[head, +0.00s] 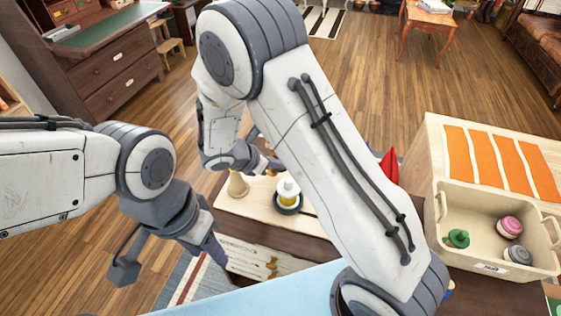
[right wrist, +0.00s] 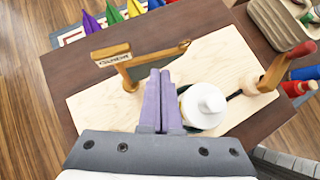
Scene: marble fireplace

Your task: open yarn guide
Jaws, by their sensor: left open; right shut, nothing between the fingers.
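The yarn guide (right wrist: 152,58) is a wooden arm on a post, standing on a pale wooden board (right wrist: 90,105) in the right wrist view. It carries a small lettered label near the post, and its arm reaches right to a small ring. My right gripper (right wrist: 160,75) is shut and empty; its purple fingers appear just below the arm, and contact cannot be judged. A white-topped winder (right wrist: 205,102) stands right of the fingers. In the head view my right arm hides much of the board. My left gripper (head: 215,248) is open, low in front of the table.
A crank with a red knob (right wrist: 302,48) stands at the board's right, with coloured spools beside it. Coloured pointed pieces (right wrist: 113,14) line the far edge. A beige bin (head: 465,220) with several yarn pieces sits right in the head view. Open wooden floor lies behind.

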